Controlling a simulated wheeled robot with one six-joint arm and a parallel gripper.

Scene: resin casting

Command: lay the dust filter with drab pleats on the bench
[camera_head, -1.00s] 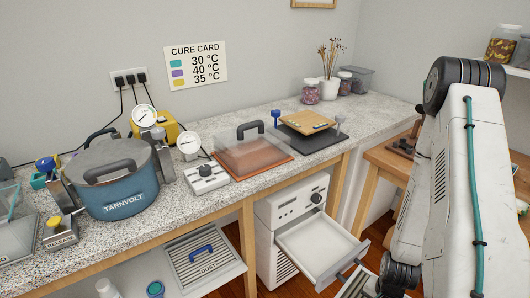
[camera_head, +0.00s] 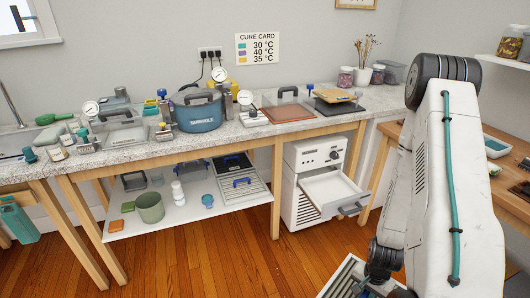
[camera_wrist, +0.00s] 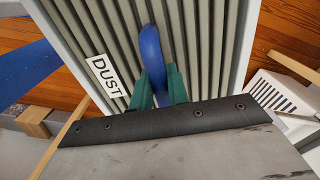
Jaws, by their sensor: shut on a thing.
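My gripper (camera_head: 378,284) is shut on the blue handle (camera_wrist: 151,55) of a dust filter with drab grey-beige pleats (camera_wrist: 200,40) and a white label reading DUST. In the head view the held filter (camera_head: 342,281) shows only partly at the bottom edge, low above the floor and in front of the bench; my arm hides some of it. The bench (camera_head: 180,148) has a speckled stone top and stands across the room behind it.
The bench carries a blue pot (camera_head: 198,112), gauges, an orange mat (camera_head: 289,112) and a dark plate (camera_head: 338,108). Another blue-handled filter (camera_head: 243,187) lies on the low shelf (camera_head: 185,205). A white cabinet's open drawer (camera_head: 332,190) juts out. A wooden table (camera_head: 510,200) stands right.

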